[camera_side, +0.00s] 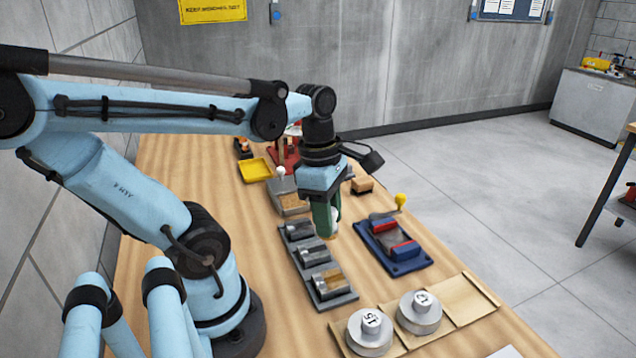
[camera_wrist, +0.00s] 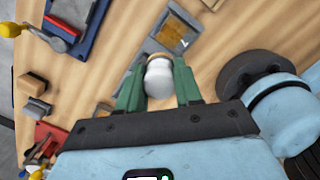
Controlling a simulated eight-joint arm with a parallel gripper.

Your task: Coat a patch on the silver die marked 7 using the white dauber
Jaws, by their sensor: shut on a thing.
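My gripper (camera_side: 329,222) is shut on the white dauber (camera_wrist: 160,80), which sits between the green fingers in the wrist view. The dauber has a rounded white body and a brownish band near its far end; only a pale bit shows below the fingers in the side view. The die marked 7 (camera_wrist: 178,36) lies beyond the dauber in the wrist view, with a golden-brown area on its face. It appears to be the front die (camera_side: 330,282) of the grey rack in the side view. The dauber is apart from it, above the rack's far part.
Two other dies (camera_side: 298,231) share the rack. Two round weights (camera_side: 370,332) stand at the front on a wooden board. A yellow tray (camera_side: 255,169) lies at the back.

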